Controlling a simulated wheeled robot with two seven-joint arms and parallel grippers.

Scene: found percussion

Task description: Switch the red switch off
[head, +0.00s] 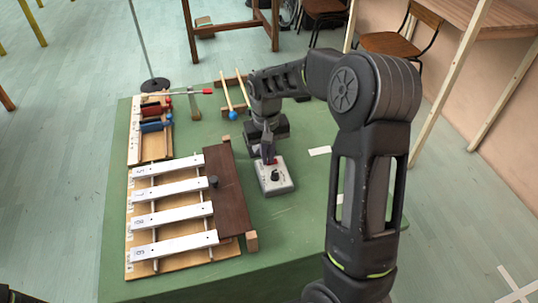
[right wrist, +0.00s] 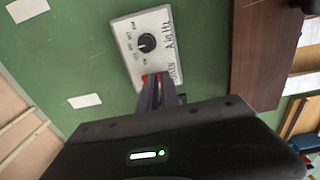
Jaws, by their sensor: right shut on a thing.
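A small light-grey control box (head: 284,185) lies on the green table right of the dark brown board. It has a black knob (right wrist: 147,43) with lettering around it in the right wrist view. The red switch (right wrist: 146,78) is at the box edge, mostly hidden by my right fingers; I cannot tell its position. My right gripper (head: 268,158) reaches down onto the box's far end; its fingers, also in the right wrist view (right wrist: 160,85), are shut on the red switch.
White numbered bars (head: 170,218) on a wooden frame lie at left, beside a brown board (head: 226,190). The green table (head: 290,235) is bare in front of the box.

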